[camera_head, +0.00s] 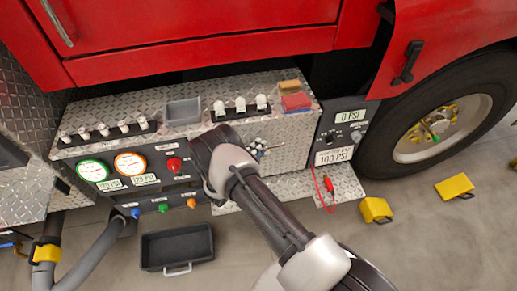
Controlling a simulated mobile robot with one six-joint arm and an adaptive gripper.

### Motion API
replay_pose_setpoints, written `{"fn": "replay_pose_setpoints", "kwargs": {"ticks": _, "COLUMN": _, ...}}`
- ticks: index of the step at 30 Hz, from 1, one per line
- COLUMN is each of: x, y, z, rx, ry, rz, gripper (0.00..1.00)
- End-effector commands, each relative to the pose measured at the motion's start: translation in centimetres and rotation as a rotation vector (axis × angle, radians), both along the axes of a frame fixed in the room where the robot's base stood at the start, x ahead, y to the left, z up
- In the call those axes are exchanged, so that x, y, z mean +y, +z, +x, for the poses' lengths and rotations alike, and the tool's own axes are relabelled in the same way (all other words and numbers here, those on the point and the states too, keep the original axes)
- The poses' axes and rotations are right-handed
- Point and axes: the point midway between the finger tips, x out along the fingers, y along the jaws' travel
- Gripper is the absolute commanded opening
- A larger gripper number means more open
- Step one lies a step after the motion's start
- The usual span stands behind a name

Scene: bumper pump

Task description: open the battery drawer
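A red fire truck's pump panel (120,182) fills the middle, with gauges, a red knob (174,164) and coloured lower knobs. My gripper (207,153) is a dark shape close in front of the panel's upper right part, just right of the red knob. My arm hides its fingers and whatever is behind it, so I cannot tell if it touches anything. No drawer is clearly labelled as the battery drawer. A dark open tray with a pale handle (177,270) shows below the panel; I cannot tell if it is a drawer or a loose bin.
Several levers (107,129) line the diamond-plate ledge, with a grey tray (183,111) and a red block (296,102). A red clamp on a cable (328,184) hangs at the right. Yellow wheel chocks (376,209) and the tyre (440,128) stand right; a hose (100,253) lies left.

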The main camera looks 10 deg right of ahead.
Motion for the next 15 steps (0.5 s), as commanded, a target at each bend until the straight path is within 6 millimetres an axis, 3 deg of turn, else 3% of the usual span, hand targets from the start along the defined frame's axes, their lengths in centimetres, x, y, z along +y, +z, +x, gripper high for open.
{"fn": "replay_pose_setpoints", "kwargs": {"ticks": 2, "x": 0.00, "y": 0.01, "z": -0.01, "rx": 0.000, "ry": 0.000, "rz": 0.000, "gripper": 0.23}}
{"fn": "replay_pose_setpoints", "kwargs": {"ticks": 12, "x": 0.01, "y": 0.01, "z": -0.04, "rx": 0.000, "ry": -0.001, "rz": 0.000, "gripper": 0.01}}
{"fn": "replay_pose_setpoints", "kwargs": {"ticks": 15, "x": 0.01, "y": 0.01, "z": -0.04, "rx": 0.000, "ry": -0.001, "rz": 0.000, "gripper": 0.00}}
